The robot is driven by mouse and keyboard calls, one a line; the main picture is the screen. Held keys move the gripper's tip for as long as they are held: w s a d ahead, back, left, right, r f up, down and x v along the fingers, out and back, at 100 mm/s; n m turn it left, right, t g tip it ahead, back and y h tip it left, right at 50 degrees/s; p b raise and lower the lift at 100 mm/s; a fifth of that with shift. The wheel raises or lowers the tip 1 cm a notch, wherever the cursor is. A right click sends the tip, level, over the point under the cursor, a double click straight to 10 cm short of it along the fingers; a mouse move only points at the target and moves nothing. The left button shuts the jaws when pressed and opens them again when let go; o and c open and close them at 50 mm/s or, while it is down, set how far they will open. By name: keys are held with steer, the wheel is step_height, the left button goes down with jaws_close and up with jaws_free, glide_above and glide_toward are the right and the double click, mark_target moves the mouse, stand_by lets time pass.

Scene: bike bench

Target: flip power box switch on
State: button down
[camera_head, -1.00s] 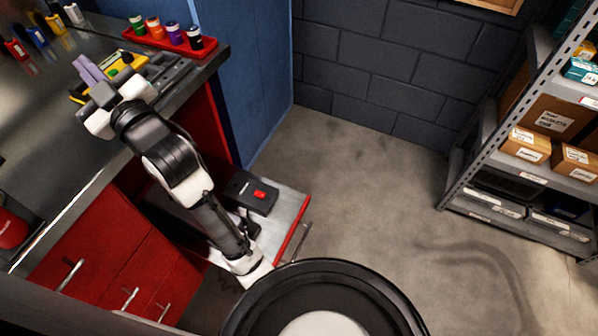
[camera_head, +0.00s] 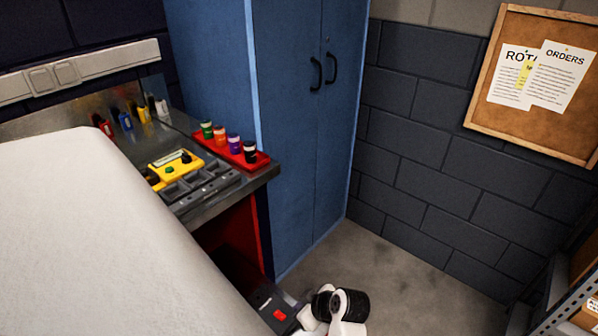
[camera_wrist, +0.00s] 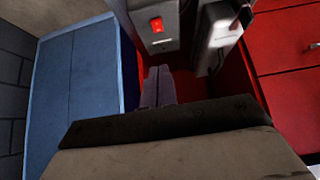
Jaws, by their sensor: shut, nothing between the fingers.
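A dark box (camera_head: 266,299) with a red switch (camera_head: 280,314) is low beside the bench's end, at the bottom edge of the head view. In the wrist view the box (camera_wrist: 154,39) is at the top centre, with its red switch (camera_wrist: 156,24) facing the camera. Whether the switch is on or off cannot be told. My gripper (camera_wrist: 158,72) shows in the wrist view as two lavender fingers pressed together, shut and empty. Its tips appear just below the box in the picture; no contact shows. The head view does not show the fingers.
The metal bench (camera_head: 223,194) holds a yellow device (camera_head: 178,165) and a red tray (camera_head: 262,160) of small bottles. A blue cabinet (camera_head: 290,120) stands behind it. Red drawers (camera_wrist: 285,42) are at the right in the wrist view. A shelf (camera_head: 560,305) stands at the lower right.

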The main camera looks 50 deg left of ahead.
stand_by(0.3)
steer(key=p+x, duration=0.1)
steer(key=x, duration=0.9)
steer(key=shift+s, duration=0.1)
step_height(320, 180, down, 3)
steer(key=shift+d+r+p, duration=0.15)
steer(key=shift+r+p, duration=0.1)
steer(key=shift+p, duration=0.25)
steer(key=shift+d+f, duration=0.1)
steer(key=shift+f, duration=0.65)
steer(key=shift+d+f+b, duration=0.2)
steer(key=shift+f+b, duration=0.35)
steer(key=shift+f, duration=0.1)
steer(key=shift+r+p, duration=0.25)
steer(key=shift+p, duration=0.05)
steer(key=shift+r, duration=0.1)
steer(key=shift+r+p, duration=0.7)
steer(key=shift+r, duration=0.05)
